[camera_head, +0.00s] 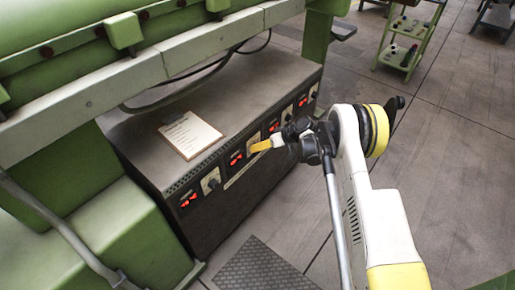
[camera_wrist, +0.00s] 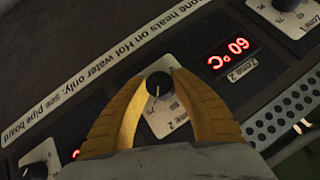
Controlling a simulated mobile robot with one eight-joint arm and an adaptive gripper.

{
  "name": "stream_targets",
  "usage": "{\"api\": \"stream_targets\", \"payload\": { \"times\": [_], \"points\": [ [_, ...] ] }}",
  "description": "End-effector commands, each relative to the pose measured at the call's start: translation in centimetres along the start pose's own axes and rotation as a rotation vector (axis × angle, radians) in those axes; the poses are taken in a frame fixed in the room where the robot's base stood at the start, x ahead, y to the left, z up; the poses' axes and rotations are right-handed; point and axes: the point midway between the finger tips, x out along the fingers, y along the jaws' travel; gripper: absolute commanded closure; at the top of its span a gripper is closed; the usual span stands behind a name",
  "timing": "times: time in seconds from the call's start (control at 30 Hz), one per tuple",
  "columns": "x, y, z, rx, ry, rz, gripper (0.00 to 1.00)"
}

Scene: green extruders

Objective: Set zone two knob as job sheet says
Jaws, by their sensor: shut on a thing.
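The zone two knob (camera_wrist: 158,84) is a black round knob on a white dial plate, with a pale pointer mark toward the bottom of the wrist view. My gripper (camera_wrist: 160,77) has its yellow fingers closed on the knob's two sides. In the head view my gripper (camera_head: 255,147) reaches the cabinet's front at the second knob from the left. The red zone two display (camera_wrist: 232,52) appears upside down and seems to read 60 °C. The job sheet (camera_head: 190,133) lies on a clipboard on the cabinet top; its text is too small to read.
The dark cabinet (camera_head: 160,100) carries several knobs and red displays. The zone one knob (camera_wrist: 285,4) is at the wrist view's upper right, another knob (camera_wrist: 36,171) at lower left. The green machine (camera_head: 60,60) overhangs the cabinet. Floor in front is mostly clear.

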Motion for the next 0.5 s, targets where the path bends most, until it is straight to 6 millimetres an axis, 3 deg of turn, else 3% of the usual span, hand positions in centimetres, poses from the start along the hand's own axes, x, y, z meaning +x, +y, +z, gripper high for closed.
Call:
{"api": "stream_targets", "payload": {
  "times": [0.5],
  "points": [
    [0.1, -0.02, 0.02, 0.151, -0.013, -0.153, 0.99]
  ]
}}
